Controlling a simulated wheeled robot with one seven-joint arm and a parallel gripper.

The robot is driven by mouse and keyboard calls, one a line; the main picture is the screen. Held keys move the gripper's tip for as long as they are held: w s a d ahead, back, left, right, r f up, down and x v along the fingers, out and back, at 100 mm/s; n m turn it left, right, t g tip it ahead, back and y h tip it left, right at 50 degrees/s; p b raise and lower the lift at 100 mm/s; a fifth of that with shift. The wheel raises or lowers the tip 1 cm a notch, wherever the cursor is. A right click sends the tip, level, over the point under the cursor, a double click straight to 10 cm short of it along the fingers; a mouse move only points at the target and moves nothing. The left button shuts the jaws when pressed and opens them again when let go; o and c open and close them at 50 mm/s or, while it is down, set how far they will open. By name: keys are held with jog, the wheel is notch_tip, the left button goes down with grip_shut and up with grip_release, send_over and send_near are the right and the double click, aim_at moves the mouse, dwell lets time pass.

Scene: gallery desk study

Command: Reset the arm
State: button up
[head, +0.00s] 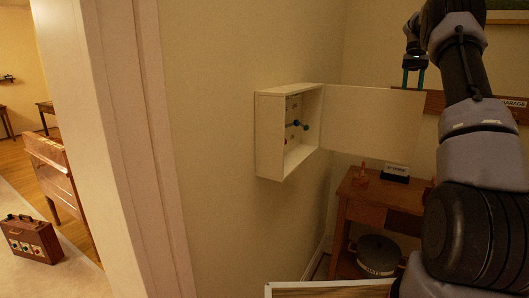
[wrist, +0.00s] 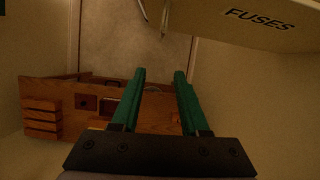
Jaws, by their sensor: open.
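My arm (head: 482,155) rises along the right side of the head view and bends over at the top. My gripper (head: 413,84) hangs at its end with its fingers pointing down, close to the upper right corner of the open cabinet door (head: 375,120). In the wrist view my gripper (wrist: 159,72) shows two green fingers spread apart with nothing between them. A panel marked FUSES (wrist: 255,22) is at the upper right of that view, apart from the fingers.
A white wall cabinet (head: 268,140) stands open, with small coloured knobs inside. Below its door is a wooden table (head: 375,197) with a dark labelled block (head: 396,174); a round dark container (head: 378,257) sits lower. A brown case (head: 32,240) is on the floor at left.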

jog(key=s+a+r+n+t+h, duration=0.1)
jog(key=s+a+r+t, duration=0.1)
jog(key=s+a+r, duration=0.45)
jog(key=s+a+r+n+t, duration=0.1)
jog(key=s+a+r+t, duration=0.15)
jog(key=s+a, duration=0.6)
jog(key=s+a+f+t, duration=0.3)
jog(key=s+a, duration=0.2)
jog(key=s, duration=0.4)
jog(key=s+a+f+t+y, duration=0.1)
jog(key=s+a+f+t, duration=0.2)
jog(key=s+a, duration=0.3)
jog(key=s+f, duration=0.1)
jog(key=s, duration=0.3)
jog(key=shift+f+m, duration=0.15)
jog(key=shift+m, duration=0.25)
jog(key=shift+s+t, duration=0.1)
jog(key=shift+t, duration=0.15)
